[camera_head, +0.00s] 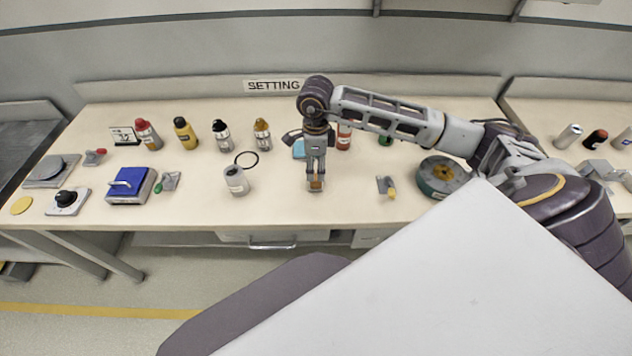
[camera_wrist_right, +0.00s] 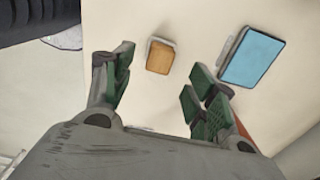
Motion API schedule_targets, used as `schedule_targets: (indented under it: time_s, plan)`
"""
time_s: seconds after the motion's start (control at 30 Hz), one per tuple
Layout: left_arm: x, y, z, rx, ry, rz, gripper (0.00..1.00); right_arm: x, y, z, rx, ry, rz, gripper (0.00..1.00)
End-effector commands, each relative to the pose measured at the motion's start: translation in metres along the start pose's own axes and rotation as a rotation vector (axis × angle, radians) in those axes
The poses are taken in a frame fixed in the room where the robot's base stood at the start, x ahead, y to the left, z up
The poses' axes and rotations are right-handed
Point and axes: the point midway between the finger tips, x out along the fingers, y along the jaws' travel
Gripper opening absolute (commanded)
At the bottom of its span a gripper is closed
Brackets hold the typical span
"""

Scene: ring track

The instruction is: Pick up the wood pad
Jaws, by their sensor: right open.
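The wood pad is a small brown block lying on the bench. In the head view the wood pad (camera_head: 316,185) shows just below the fingertips of my right gripper (camera_head: 316,176), which points straight down. In the right wrist view the wood pad (camera_wrist_right: 160,57) lies beyond the gap between the green-padded fingers of my right gripper (camera_wrist_right: 165,78). The fingers are apart with nothing between them. A pale edge shows along one side of the pad. I cannot tell the exact height of the fingertips above it. My left gripper is out of view.
A light blue pad (camera_head: 299,149) stands behind the gripper and shows close by in the wrist view (camera_wrist_right: 252,58). A grey cup (camera_head: 236,180) is to the left. A small grey-and-yellow item (camera_head: 386,186) and a round green reel (camera_head: 441,176) are to the right.

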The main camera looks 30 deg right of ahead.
Motion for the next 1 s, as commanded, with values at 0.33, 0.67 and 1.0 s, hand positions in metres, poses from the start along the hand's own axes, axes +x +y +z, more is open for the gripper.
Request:
schedule_targets:
  time_s: [0.33,0.67,1.0]
  plan:
    - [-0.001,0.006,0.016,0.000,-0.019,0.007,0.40,0.011,0.000,0.000,0.000,0.000,0.000,0.57]
    - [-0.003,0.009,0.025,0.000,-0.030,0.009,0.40,0.017,0.000,0.001,0.000,0.001,0.001,0.57]
    - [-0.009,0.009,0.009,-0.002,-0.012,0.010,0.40,0.052,0.000,0.003,0.001,0.001,0.001,0.57]
